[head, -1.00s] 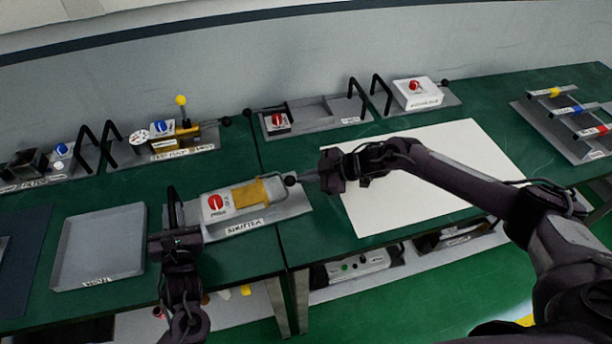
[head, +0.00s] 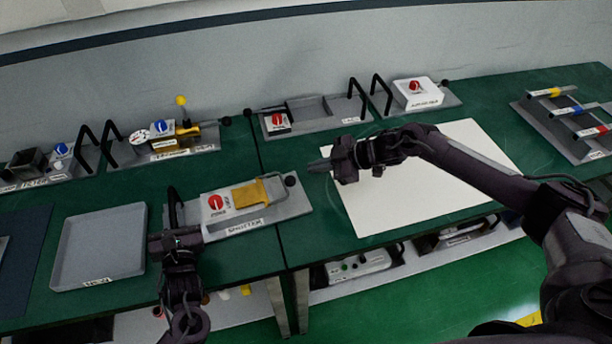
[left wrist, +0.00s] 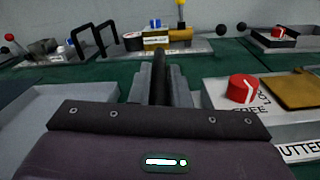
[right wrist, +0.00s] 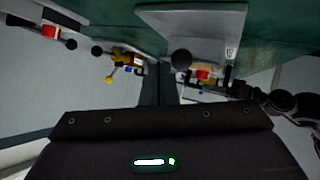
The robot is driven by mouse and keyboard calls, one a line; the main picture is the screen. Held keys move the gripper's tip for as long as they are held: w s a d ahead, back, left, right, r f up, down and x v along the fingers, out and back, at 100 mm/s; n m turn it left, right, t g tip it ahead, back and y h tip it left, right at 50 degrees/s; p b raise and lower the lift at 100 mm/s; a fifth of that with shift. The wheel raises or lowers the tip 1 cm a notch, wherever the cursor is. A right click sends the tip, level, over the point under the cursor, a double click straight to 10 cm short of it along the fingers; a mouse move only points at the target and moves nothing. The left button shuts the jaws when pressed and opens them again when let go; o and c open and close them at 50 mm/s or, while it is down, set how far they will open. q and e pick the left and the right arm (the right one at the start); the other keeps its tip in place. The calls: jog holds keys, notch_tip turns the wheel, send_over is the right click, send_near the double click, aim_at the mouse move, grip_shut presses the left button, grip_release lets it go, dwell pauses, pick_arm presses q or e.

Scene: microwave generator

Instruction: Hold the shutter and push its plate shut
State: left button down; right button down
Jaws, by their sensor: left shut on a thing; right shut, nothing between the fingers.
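The shutter (head: 281,208) is a grey-based unit on the green table with a white housing, a red knob (head: 215,202) and a yellow plate (head: 250,193). A black ball (head: 291,181) stands at its right end, with a thin frame showing between plate and ball. My left gripper (head: 178,232) is shut on the shutter's black handle (head: 173,203) at its left end; the handle also shows between the fingers in the left wrist view (left wrist: 160,82). My right gripper (head: 322,166) is shut and empty, right of the ball and apart from it.
A grey tray (head: 98,278) lies left of the shutter. A white sheet (head: 440,190) covers the table on the right, under my right arm. Other handled units stand along the back, including one with a yellow ball (head: 181,100). A rack (head: 565,140) stands far right.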

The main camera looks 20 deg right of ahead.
pick_arm(q)
jog(key=shift+s+d+f, duration=0.15)
jog(key=shift+s+f, duration=0.05)
jog(key=shift+f, duration=0.3)
pick_arm(e)
jog(key=v, duration=1.1)
jog(key=shift+s+r, duration=0.15)
jog(key=shift+s, duration=0.05)
jog(key=shift+d, duration=0.1)
pick_arm(q)
jog(key=c, duration=1.5)
grip_release()
jog(key=shift+w, duration=0.1)
jog(key=shift+o, duration=1)
jog(key=shift+w+r, duration=0.1)
jog(key=shift+r, duration=0.1)
pick_arm(e)
jog(key=shift+w, duration=0.15)
pick_arm(q)
jog(key=shift+r, duration=0.1)
